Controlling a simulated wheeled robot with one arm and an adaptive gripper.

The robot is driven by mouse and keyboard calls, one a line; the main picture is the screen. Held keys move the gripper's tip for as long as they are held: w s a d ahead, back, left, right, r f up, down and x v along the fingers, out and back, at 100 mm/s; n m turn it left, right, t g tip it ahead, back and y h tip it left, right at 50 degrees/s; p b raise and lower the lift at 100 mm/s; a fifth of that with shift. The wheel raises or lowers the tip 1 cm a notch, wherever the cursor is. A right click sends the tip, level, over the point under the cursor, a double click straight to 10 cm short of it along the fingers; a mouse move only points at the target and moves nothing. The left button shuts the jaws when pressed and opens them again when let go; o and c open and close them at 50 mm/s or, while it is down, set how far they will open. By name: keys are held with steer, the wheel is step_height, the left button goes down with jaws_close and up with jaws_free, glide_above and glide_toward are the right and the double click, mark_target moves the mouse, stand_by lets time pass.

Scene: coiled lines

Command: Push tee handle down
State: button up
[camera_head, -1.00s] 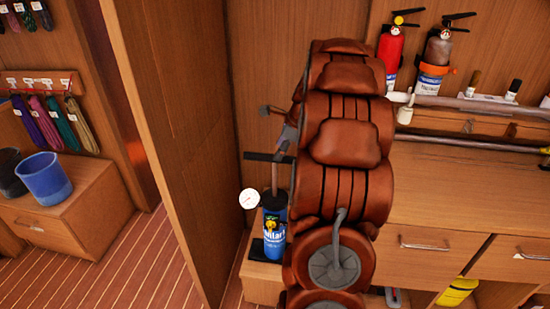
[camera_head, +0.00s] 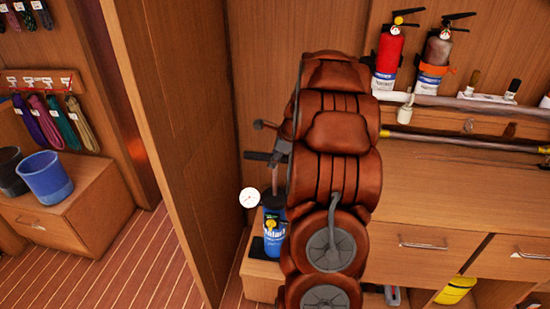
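The blue pump (camera_head: 274,232) stands upright on a low wooden step by the partition. Its thin shaft (camera_head: 275,180) rises to a dark horizontal tee handle (camera_head: 258,156), which stands well above the blue body. The right part of the handle is hidden behind my arm. My gripper (camera_head: 281,148) shows only in part, as grey and dark pieces at the left edge of my brown arm, at and just above the handle. I cannot tell whether it touches the handle. Its fingers are mostly hidden, so its opening does not show.
A white round gauge (camera_head: 250,198) sits left of the pump. The wooden partition (camera_head: 185,130) is close on the left. A counter with drawers (camera_head: 440,205) stands on the right, with fire extinguishers (camera_head: 388,57) above it. Striped floor is free at lower left.

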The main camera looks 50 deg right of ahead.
jaws_close()
steer(key=shift+d, duration=0.1)
step_height(320, 180, down, 12)
steer(key=shift+r+b, duration=0.2)
steer(key=shift+b, duration=0.35)
steer(key=shift+o, duration=1)
jaws_free()
steer(key=shift+o, duration=0.8)
steer(key=shift+f, duration=0.15)
steer(key=shift+o, duration=1.4)
